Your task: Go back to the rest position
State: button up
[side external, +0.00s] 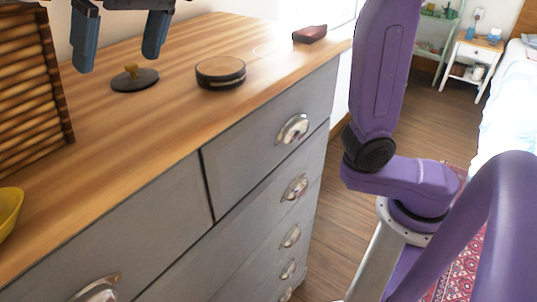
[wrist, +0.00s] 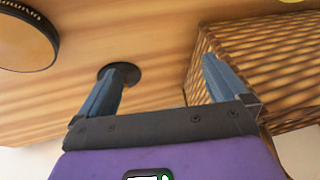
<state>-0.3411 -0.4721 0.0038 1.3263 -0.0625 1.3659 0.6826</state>
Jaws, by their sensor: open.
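My gripper (side external: 120,38) is open and empty, held in the air above the wooden dresser top (side external: 180,60). Its two blue fingers hang apart at the top left of the side view; they also show in the wrist view (wrist: 165,88). Below it on the dresser lies a dark round disc with a brass knob (side external: 134,79). In the wrist view the dark disc (wrist: 130,72) is partly hidden behind the left finger. Nothing shows between the fingers.
A round wooden box with a dark band (side external: 220,73) stands right of the disc. A woven basket (side external: 30,80) stands at the left, near the right finger in the wrist view. A yellow bowl (side external: 8,210) and a dark red item (side external: 310,34) are also on the dresser.

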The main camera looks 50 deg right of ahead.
jog(key=s+n+y, duration=0.1)
jog(key=s, duration=0.2)
jog(key=s+n+g+y, duration=0.1)
jog(key=s+n+y, duration=0.1)
jog(key=s, duration=0.2)
jog(key=s+d+n+y, duration=0.1)
jog(key=s, duration=0.2)
jog(key=shift+s+d+f+n+g+y, duration=0.1)
jog(key=shift+s+f+n+g+y, duration=0.2)
jog(key=shift+n+g, duration=0.1)
jog(key=s+d+f+n+g+y, duration=0.1)
jog(key=s+d+f+n+y, duration=0.15)
jog(key=s, duration=0.35)
jog(key=s+d+f+n+h, duration=0.2)
jog(key=d+f+h, duration=0.3)
jog(key=d+f, duration=0.5)
jog(key=s+d+f+n+g+h, duration=0.1)
jog(key=d+f+h, duration=0.4)
jog(key=d+f, duration=0.6)
jog(key=s+f+n, duration=0.1)
jog(key=s, duration=0.1)
jog(key=shift+s+d, duration=0.2)
jog(key=shift+s, duration=0.2)
